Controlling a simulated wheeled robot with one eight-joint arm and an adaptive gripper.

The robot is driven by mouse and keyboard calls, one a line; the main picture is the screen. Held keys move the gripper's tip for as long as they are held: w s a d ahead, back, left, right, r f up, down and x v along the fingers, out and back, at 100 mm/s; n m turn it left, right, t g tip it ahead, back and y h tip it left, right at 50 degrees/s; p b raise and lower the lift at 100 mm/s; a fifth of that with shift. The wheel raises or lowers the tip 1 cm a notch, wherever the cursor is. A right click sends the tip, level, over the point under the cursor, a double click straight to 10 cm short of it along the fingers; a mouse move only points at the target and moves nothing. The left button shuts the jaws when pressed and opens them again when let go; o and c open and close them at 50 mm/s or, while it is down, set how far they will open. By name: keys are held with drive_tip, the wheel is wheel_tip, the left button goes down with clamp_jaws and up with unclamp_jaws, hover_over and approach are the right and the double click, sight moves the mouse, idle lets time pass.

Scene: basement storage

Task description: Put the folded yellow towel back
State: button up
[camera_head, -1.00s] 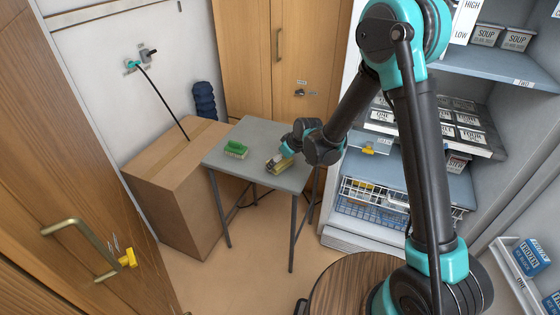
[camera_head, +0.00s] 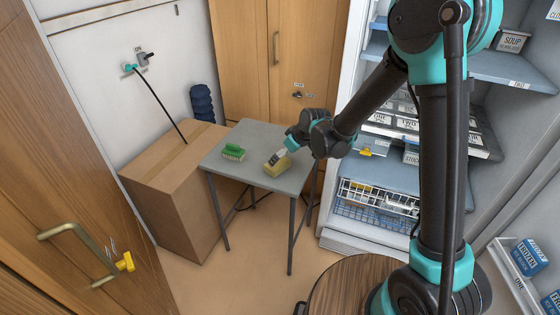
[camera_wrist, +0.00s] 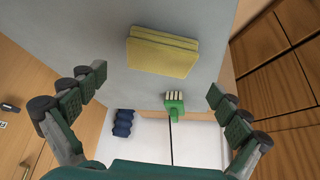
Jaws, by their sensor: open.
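The folded yellow towel (camera_head: 276,168) lies flat on the grey table, near its front right part. In the wrist view the towel (camera_wrist: 162,54) shows whole, with its folded layers one over the other. My gripper (camera_head: 281,157) is above and beside the towel at the table. In the wrist view my gripper (camera_wrist: 157,84) is open, its two fingers wide apart, with nothing between them. The towel is beyond the fingertips and seems apart from them.
A green brush (camera_head: 233,152) lies on the grey table (camera_head: 262,133), left of the towel. A cardboard box (camera_head: 165,190) stands against the table's left. An open cabinet (camera_head: 345,215) with shelves, labelled tubs and wire baskets is on the right. Wooden doors (camera_head: 290,50) stand behind.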

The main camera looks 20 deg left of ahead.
drive_tip(key=shift+v, duration=2.8)
drive_tip(key=s+d+r+m+t+h, duration=0.15)
drive_tip(key=d+m, duration=0.35)
drive_tip(key=d, duration=1.6)
drive_tip(key=s+d+f+m+h, duration=0.1)
drive_tip(key=s+d+m+h, duration=0.1)
drive_tip(key=s+d, duration=0.5)
drive_tip(key=s+d+f+m+h, duration=0.1)
drive_tip(key=s+d+m, duration=0.4)
drive_tip(key=d, duration=0.7)
drive_tip(key=shift+s+f+m+h, duration=0.15)
drive_tip(key=shift+s+m+h, duration=0.25)
drive_tip(key=shift+s, duration=0.75)
drive_tip(key=shift+d, duration=0.1)
